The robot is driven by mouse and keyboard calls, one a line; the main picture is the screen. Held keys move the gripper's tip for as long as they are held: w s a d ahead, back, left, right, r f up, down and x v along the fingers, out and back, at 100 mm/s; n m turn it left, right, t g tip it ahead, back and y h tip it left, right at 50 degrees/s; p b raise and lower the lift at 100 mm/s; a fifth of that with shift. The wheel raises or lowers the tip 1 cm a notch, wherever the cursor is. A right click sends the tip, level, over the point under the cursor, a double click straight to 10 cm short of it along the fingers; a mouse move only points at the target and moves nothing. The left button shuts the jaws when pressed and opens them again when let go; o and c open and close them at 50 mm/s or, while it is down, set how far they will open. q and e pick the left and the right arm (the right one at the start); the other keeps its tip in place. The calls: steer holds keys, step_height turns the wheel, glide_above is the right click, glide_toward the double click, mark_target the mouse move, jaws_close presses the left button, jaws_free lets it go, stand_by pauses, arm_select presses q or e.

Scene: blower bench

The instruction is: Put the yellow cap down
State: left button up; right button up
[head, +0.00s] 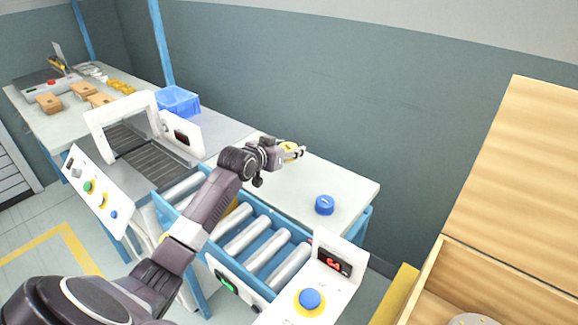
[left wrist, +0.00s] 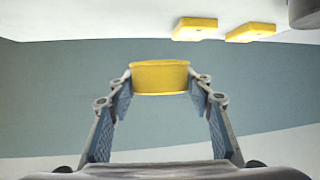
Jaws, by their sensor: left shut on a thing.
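The yellow cap (left wrist: 160,77) is held between the two fingertips of my left gripper (left wrist: 160,88) in the left wrist view. In the head view, my left gripper (head: 296,151) reaches over the back of the white table (head: 345,185), with the yellow cap (head: 289,146) partly hidden in its fingers. I cannot tell exactly how high the cap is above the tabletop. A blue cap (head: 324,205) sits on the table to the right of the gripper. My right gripper does not show.
A roller conveyor (head: 240,237) runs in front of the table. A white panel with a blue button (head: 310,299) stands at its near end. A blue crate (head: 178,101) and a white arch (head: 122,110) stand to the left. The table around the blue cap is clear.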

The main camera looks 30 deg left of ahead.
mark_target(289, 172)
arm_select(q)
step_height(289, 172, down, 3)
steer(key=shift+r, duration=0.1)
step_height(289, 172, down, 4)
steer(key=shift+r, duration=0.1)
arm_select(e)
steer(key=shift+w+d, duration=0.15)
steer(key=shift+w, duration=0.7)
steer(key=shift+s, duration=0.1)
arm_select(q)
steer(key=o, duration=0.9)
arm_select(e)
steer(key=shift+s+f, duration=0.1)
